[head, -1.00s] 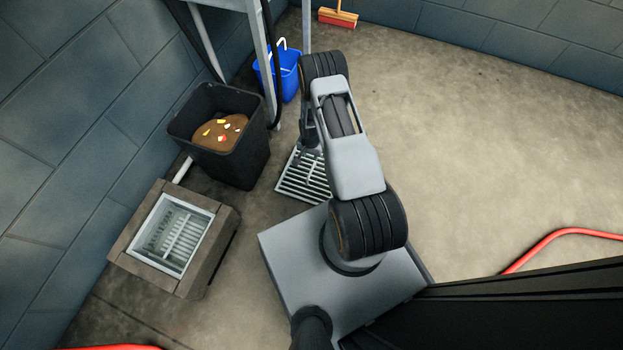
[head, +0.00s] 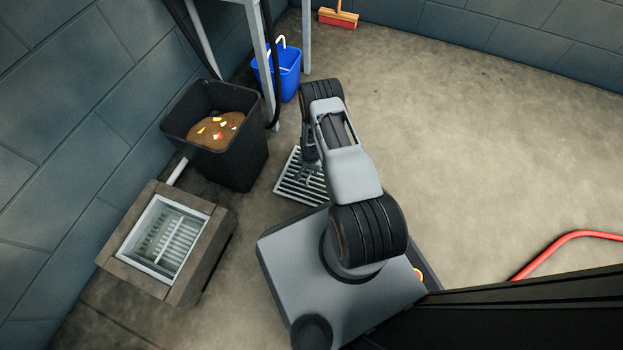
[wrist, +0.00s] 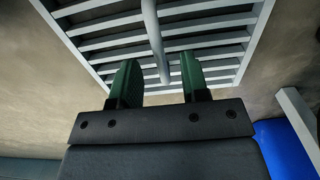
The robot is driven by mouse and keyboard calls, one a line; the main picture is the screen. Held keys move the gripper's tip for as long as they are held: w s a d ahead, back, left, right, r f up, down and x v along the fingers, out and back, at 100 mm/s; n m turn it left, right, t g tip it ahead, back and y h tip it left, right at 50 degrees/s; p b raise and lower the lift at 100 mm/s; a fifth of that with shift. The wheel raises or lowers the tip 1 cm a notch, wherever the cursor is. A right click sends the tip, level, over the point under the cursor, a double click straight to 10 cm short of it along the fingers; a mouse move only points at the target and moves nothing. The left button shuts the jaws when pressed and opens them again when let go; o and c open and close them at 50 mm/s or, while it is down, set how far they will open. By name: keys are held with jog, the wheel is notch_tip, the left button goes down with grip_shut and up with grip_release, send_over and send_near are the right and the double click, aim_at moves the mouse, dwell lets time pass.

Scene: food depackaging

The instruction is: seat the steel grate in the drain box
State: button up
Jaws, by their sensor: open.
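The steel grate (head: 289,188) lies on the floor in front of my base, partly hidden by my arm in the head view. In the wrist view the grate (wrist: 110,40) fills the upper part, with parallel slats and a round bar (wrist: 152,30) standing out across them. My gripper (wrist: 160,70) is open, its two green fingers apart on either side of the bar's near end. I cannot tell how deep the fingers reach. The drain box (head: 125,222), with a brown rim and a pale inner frame, stands at the left; slatted shapes show inside it.
A blue bucket (head: 287,75) is behind, near table legs. A red hose (head: 560,240) lies at the right. The floor at centre right is clear.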

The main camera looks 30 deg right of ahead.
notch_tip(320, 180, down, 2)
jog(key=shift+f+b, duration=0.1)
jog(key=shift+b, duration=0.2)
jog(key=shift+c, duration=0.4)
grip_shut()
jog(key=shift+r, duration=0.2)
dwell(0.6)
